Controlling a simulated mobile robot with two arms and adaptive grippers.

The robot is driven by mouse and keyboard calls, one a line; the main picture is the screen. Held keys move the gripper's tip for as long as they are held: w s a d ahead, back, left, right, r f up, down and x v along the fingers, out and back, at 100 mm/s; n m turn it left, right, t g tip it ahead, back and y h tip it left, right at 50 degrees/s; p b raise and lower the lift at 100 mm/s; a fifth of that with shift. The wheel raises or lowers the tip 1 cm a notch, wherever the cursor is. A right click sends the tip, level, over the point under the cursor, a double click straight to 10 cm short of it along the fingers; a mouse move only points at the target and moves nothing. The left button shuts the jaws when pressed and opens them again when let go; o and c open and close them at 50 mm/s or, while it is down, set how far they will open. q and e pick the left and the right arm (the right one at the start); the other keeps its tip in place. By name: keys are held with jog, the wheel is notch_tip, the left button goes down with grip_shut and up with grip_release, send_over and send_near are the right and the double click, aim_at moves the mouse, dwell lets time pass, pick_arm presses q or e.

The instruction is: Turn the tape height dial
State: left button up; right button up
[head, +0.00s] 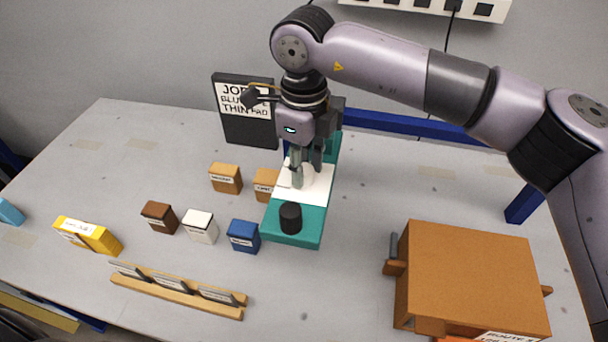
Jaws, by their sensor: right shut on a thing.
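A teal machine (291,239) with a white sheet or plate (322,184) on top stands on the table at the centre. A black round knob (290,217) stands upright on its near end; I cannot tell whether this is the tape height dial. My right gripper (305,178) points down over the white area, behind the black knob and apart from it in the picture. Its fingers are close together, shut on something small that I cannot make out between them. The fingers and wrist hide part of the machine's far half. My left gripper is not in view.
Small brown, white, blue and orange blocks (226,178) stand left of the machine. A wooden rack (176,294) and a yellow box (87,236) lie nearer left. A black sign (246,134) stands behind. A large orange-brown box (470,275) is at the right. Table between is clear.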

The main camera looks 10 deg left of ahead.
jog(key=n+b, duration=0.2)
jog(key=n, duration=0.1)
jog(key=shift+f, duration=0.1)
jog(key=shift+n+b, duration=0.7)
jog(key=shift+n, duration=1)
jog(key=shift+r, duration=0.2)
jog(key=o, duration=1.2)
jog(key=shift+f, duration=0.1)
notch_tip(320, 180, up, 12)
jog(key=shift+r, duration=0.1)
